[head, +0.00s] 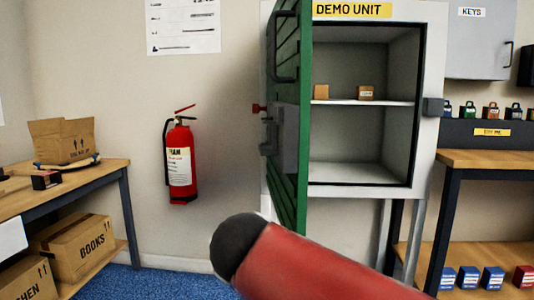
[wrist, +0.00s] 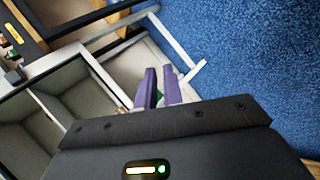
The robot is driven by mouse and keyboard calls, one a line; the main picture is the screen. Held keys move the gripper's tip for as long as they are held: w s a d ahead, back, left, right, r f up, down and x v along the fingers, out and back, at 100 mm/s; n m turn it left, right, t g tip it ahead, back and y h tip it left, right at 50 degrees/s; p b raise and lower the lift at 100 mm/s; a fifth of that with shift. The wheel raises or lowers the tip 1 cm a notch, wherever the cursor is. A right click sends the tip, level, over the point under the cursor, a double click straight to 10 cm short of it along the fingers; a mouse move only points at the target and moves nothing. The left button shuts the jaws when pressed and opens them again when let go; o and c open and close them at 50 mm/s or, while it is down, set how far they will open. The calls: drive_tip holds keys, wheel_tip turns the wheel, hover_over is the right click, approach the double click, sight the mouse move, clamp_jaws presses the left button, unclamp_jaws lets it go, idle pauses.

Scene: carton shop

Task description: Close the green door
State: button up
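The green door (head: 291,120) stands wide open from the left side of the white demo unit (head: 434,150), almost edge-on in the head view. A dark handle (head: 285,45) and a latch part (head: 278,135) show on its face. The unit's inside is exposed; it also shows at left in the wrist view (wrist: 75,85). My gripper (wrist: 160,72) shows two purple fingers in the wrist view, apart with a narrow gap. A small green patch (wrist: 160,98) shows between them; I cannot tell whether they touch it. My gripper is not visible in the head view.
Two small boxes (head: 365,93) sit on the unit's shelf. A red fire extinguisher (head: 180,160) hangs on the wall left of the door. A bench with cartons (head: 75,165) stands at left, another bench (head: 485,159) at right. Blue carpet (wrist: 245,60) is open floor.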

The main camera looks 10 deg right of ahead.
drive_tip(key=w+a+r+t+h, duration=0.1)
drive_tip(key=a+r, duration=0.1)
drive_tip(key=r, duration=0.1)
drive_tip(key=w+a+r+n+t+h, duration=0.1)
drive_tip(key=w+a+r, duration=0.1)
drive_tip(key=a+r, duration=0.1)
drive_tip(key=w+a+r+n+t+h, duration=0.1)
drive_tip(key=w+a+r, duration=0.1)
drive_tip(key=a+r, duration=0.1)
drive_tip(key=shift+r+h, duration=0.3)
drive_tip(key=shift+r, duration=0.35)
clamp_jaws()
drive_tip(key=a+r+t+h, duration=0.3)
drive_tip(key=a+r, duration=0.6)
approach(280, 154)
drive_tip(key=x, duration=0.5)
drive_tip(key=shift+w+d+m, duration=0.15)
drive_tip(key=shift+d+m, duration=0.15)
